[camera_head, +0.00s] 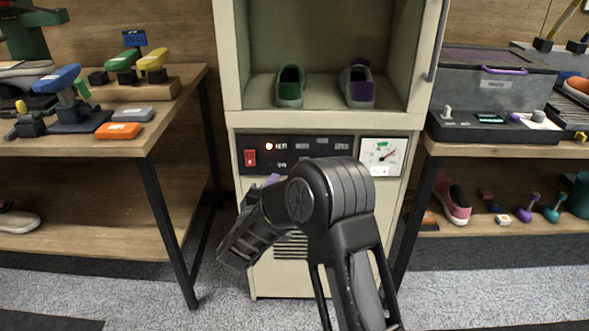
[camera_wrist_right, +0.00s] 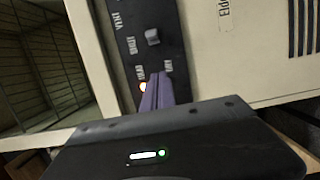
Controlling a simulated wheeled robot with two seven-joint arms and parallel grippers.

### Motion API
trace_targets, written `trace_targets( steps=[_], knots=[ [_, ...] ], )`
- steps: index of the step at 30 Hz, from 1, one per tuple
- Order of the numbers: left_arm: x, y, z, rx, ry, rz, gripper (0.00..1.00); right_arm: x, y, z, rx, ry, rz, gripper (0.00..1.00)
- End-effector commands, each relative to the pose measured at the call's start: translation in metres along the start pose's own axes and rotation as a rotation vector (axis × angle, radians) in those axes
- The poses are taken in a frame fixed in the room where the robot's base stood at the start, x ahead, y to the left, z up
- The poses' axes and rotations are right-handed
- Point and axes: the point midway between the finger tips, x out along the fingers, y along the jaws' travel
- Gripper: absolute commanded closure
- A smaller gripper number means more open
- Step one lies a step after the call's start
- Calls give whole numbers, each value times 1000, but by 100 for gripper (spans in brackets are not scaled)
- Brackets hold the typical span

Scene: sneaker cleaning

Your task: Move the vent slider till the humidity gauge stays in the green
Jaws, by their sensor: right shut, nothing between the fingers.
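The drying cabinet (camera_head: 238,215) has a dark control panel (camera_head: 318,145) below its chamber. A white gauge (camera_head: 383,157) at the panel's right has a green patch at its top. Its reddish needle points up and right, seemingly right of the green. A small grey knob (camera_wrist_right: 152,37) stands on the dark panel in the right wrist view and may be the vent slider; its label is unclear. My right gripper (camera_wrist_right: 157,90) has its purple fingers shut and empty at the panel, beside a glowing light. It also shows in the head view (camera_head: 272,179), partly behind my wrist. My left gripper is out of view.
A red switch (camera_head: 251,158) sits at the panel's left. A green shoe (camera_head: 290,86) and a grey-purple shoe (camera_head: 357,84) stand in the open chamber. Shelves with brushes (camera_head: 122,60) and a grey box (camera_head: 495,85) flank the cabinet. My arm covers part of the cabinet's lower front.

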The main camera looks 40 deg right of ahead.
Motion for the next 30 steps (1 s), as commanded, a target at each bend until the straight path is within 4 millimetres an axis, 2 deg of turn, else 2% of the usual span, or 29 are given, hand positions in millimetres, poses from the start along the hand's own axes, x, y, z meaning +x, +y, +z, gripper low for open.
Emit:
trace_targets(
  steps=[1,9,12,16,30],
  knots=[
    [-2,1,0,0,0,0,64,12,0,3,2,-7,0,100],
    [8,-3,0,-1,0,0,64,68,-1,3,2,-4,2,100],
    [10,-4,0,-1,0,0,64,69,-1,22,-1,-4,1,100],
    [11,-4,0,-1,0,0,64,72,0,34,1,-2,2,100],
    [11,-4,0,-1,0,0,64,74,1,40,1,-1,1,100]
  ],
)
